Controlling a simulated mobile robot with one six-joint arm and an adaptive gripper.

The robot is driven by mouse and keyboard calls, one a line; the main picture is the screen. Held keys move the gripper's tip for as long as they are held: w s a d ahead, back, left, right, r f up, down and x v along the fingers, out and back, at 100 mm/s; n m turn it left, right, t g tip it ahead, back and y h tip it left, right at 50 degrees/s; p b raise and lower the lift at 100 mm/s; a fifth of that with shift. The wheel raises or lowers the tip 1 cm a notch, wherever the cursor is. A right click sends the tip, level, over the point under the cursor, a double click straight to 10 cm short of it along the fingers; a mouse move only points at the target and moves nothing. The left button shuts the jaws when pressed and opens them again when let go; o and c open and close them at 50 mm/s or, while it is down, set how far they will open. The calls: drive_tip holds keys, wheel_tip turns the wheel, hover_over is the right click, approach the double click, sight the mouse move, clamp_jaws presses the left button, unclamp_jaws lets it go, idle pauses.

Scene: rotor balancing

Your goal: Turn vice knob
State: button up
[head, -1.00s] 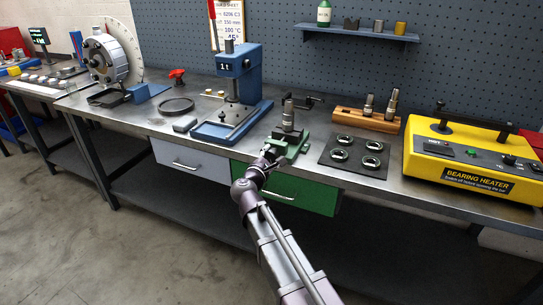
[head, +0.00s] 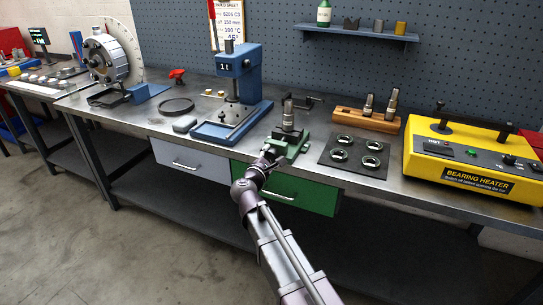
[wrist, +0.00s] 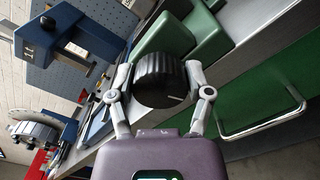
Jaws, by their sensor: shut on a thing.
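The green vice (head: 290,142) stands at the bench's front edge and holds an upright grey metal shaft (head: 288,114). In the wrist view the vice's green body (wrist: 192,38) is behind its black ribbed knob (wrist: 160,80). My gripper (wrist: 160,88) is shut on the knob, with one finger on each side of it. A short white mark shows on the knob's face at its lower right. In the head view my gripper (head: 270,153) is at the vice's front, and the knob is too small to make out there.
A blue press (head: 240,90) stands left of the vice. A dark mat (head: 353,168) with several bearing rings lies to its right, and a yellow bearing heater (head: 470,160) stands beyond. A green drawer (head: 290,190) with a metal handle is just below my gripper.

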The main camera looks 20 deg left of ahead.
drive_tip(key=o, duration=1.1)
drive_tip(key=shift+s, duration=0.1)
drive_tip(key=shift+s+a, duration=0.15)
drive_tip(key=shift+s, duration=1.85)
drive_tip(key=shift+s+a, duration=0.2)
drive_tip(key=shift+s, duration=1.75)
drive_tip(key=shift+s+a, duration=0.15)
drive_tip(key=shift+s, duration=1.85)
